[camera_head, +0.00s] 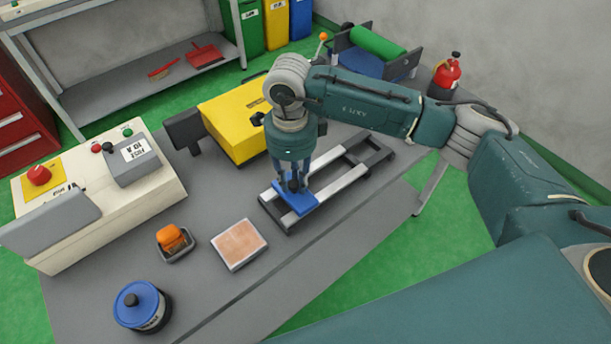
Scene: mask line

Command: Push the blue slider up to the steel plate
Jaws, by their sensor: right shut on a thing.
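The blue slider (297,212) is a flat blue plate on the two silver rails of a black-ended frame (335,181), near the frame's lower-left end. My right gripper (293,186) points down over the slider and is shut on its dark knob. The arm hides part of the frame behind it. I cannot pick out the steel plate for certain; the rails and the dark far end piece (374,154) show at the frame's upper right. My left gripper is not in view.
On the grey table stand a yellow box (233,128), a cream control console (95,200), an orange item in a small tray (172,239), a white-edged pad (239,244) and a blue-lidded jar (141,305). The table's right front is clear.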

